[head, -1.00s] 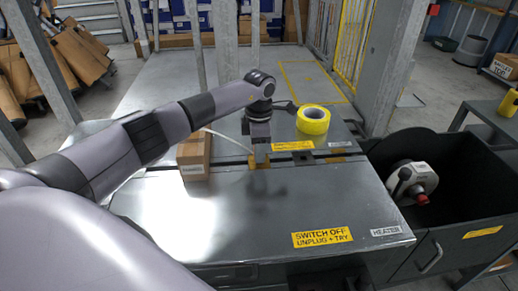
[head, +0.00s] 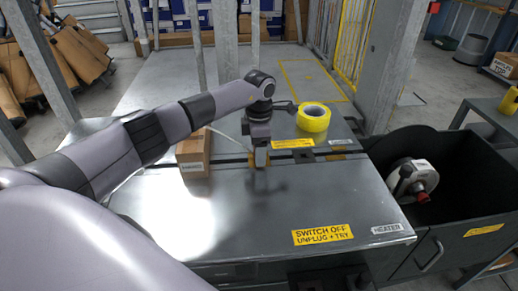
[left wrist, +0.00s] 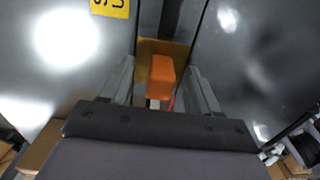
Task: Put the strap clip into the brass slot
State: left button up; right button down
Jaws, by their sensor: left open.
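The strap clip appears as an orange block (left wrist: 161,77) in the left wrist view. It is between the two fingers of my left gripper (left wrist: 161,70), with visible gaps on both sides. Around and behind the clip lies the brass slot piece (left wrist: 172,47), set in the dark groove between two metal plates. How deep the clip sits in the slot I cannot tell. In the head view my left gripper (head: 261,163) points down at the groove and hides most of the clip and brass. It is open. My right gripper is not in view.
A cardboard box (head: 193,154) stands left of my gripper, close to the groove. A yellow tape roll (head: 313,117) lies behind it to the right. A black bin (head: 435,160) holding a white reel (head: 413,180) stands right of the table. The table's front (head: 230,220) is clear.

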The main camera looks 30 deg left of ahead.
pick_arm(q)
jog(key=shift+r+p, duration=0.3)
jog(key=shift+r, duration=3.3)
jog(key=shift+d+f, duration=0.1)
jog(key=shift+d, duration=0.05)
